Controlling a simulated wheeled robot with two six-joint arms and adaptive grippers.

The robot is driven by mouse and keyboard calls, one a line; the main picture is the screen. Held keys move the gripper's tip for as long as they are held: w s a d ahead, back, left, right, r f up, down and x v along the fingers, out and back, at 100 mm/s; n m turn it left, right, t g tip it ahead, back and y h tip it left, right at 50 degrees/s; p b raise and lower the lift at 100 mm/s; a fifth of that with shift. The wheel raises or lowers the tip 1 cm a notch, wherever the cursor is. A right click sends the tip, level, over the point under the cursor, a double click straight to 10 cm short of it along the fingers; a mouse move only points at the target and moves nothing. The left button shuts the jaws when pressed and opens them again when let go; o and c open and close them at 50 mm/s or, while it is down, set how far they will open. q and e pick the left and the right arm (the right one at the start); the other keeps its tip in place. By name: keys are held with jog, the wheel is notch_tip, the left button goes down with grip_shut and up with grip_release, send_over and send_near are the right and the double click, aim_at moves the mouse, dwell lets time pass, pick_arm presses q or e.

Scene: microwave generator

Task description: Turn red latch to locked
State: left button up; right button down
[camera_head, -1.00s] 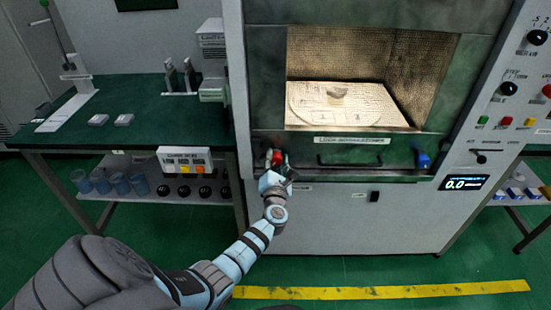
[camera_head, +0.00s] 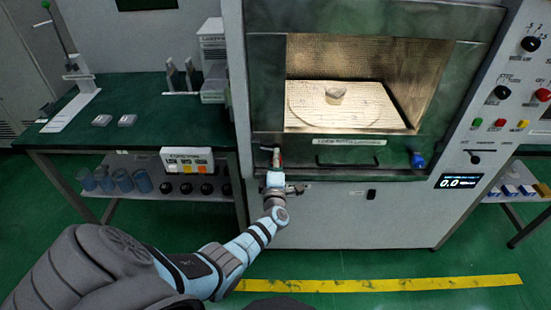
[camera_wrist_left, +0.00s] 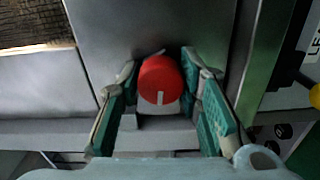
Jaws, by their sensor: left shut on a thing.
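The red latch (camera_head: 277,157) sits at the lower left front of the microwave chamber. In the left wrist view the red latch (camera_wrist_left: 160,80) is a round red knob with a pale mark at its lower edge. My left gripper (camera_head: 274,164) is at the latch. In the left wrist view the green-padded fingers of my left gripper (camera_wrist_left: 160,62) stand on either side of the knob and are shut on it. The fingers partly cover the latch in the head view. My right gripper is not in view.
A blue latch (camera_head: 417,160) is at the right of the chamber front, with a dark handle (camera_head: 347,163) between. A control panel (camera_head: 500,100) is at the right. A green bench (camera_head: 150,135) is at the left.

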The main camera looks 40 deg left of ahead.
pick_arm(q)
jog(key=m, duration=0.2)
jog(key=m+p, duration=0.1)
jog(key=m, duration=0.1)
jog(key=shift+s+d+f+m, duration=0.1)
jog(key=shift+f+m, duration=0.05)
jog(key=shift+m, duration=0.25)
dwell(0.4)
jog(key=o, duration=1.1)
jog(key=v, duration=1.2)
